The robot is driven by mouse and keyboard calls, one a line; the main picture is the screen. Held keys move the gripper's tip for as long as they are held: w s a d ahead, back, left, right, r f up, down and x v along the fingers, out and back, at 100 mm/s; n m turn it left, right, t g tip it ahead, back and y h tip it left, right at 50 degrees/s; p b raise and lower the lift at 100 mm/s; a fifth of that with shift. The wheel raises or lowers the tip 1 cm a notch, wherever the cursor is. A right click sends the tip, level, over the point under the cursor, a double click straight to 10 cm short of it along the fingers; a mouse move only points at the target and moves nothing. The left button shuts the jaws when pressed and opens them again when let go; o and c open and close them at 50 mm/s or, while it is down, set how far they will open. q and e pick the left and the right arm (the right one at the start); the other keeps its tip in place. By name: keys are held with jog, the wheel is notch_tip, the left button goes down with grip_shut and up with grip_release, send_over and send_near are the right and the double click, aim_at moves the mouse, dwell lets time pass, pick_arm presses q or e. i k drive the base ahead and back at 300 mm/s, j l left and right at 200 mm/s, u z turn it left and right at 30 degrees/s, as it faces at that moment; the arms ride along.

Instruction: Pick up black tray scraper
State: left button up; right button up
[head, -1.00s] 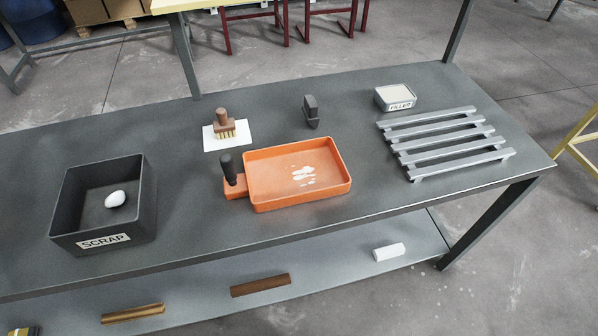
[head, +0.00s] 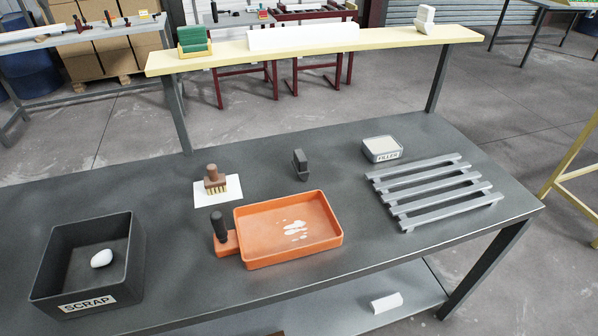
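A small black scraper (head: 300,165) stands upright on the dark grey table, behind the orange tray and left of the filler box. The orange tray (head: 335,243) has a black upright handle (head: 218,227) at its left side and white residue on its floor. Nothing touches the small black scraper. Neither of my grippers shows in the head view.
A black scrap box (head: 137,262) with a white lump inside stands at the left. A wooden brush (head: 213,180) stands on white paper. A filler box (head: 382,149) and a slatted metal rack (head: 430,190) are at the right. A yellow shelf (head: 385,40) spans the back.

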aim_at(300, 163)
jog(key=i+l+u, duration=0.1)
jog(key=l+u, duration=0.7)
jog(key=u, duration=0.15)
jog(key=i, duration=0.05)
